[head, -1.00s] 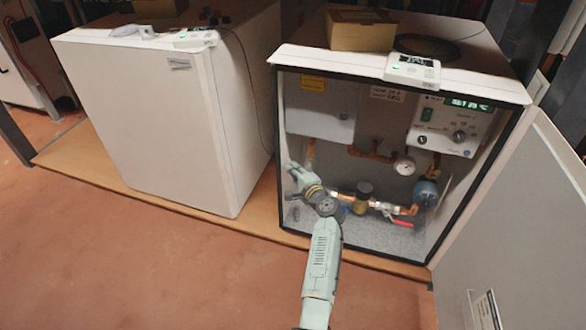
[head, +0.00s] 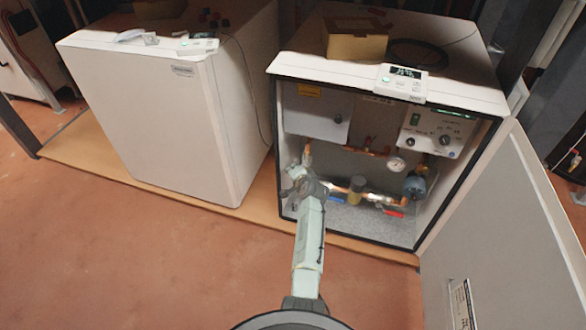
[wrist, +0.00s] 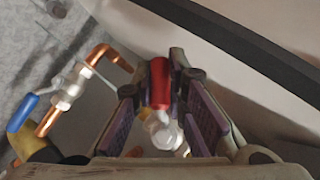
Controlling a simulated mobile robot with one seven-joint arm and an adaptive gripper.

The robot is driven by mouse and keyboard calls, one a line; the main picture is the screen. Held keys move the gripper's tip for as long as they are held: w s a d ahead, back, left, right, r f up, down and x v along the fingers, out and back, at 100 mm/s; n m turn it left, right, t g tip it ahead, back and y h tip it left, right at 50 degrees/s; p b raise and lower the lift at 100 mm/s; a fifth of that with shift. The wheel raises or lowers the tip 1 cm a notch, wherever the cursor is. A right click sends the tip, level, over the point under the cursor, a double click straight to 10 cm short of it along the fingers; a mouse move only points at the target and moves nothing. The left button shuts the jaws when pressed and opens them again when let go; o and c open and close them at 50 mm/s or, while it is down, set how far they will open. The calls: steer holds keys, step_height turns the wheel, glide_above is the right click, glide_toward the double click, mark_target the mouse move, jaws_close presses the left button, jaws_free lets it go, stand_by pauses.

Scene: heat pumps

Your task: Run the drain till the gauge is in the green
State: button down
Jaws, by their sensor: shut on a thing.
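In the head view my gripper (head: 297,172) is inside the open cabinet, at the left end of the copper pipework; the arm partly hides what it holds. In the wrist view my gripper (wrist: 165,110) has its two fingers on either side of a red handle (wrist: 160,85) and is shut on it. A pale metal fitting (wrist: 163,130) shows just below the handle. The round white pressure gauge (head: 397,164) is on the pipe at the right; its needle and any green band are too small to read.
A blue valve handle (head: 337,199) and another red handle (head: 394,212) sit low on the pipe. The cabinet door (head: 510,230) stands open at the right. A closed white unit (head: 150,120) stands at the left. The floor in front is clear.

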stand_by(0.4)
steer(key=c, duration=1.6)
jaws_free()
steer(key=v, duration=1.2)
steer(key=shift+a, duration=0.1)
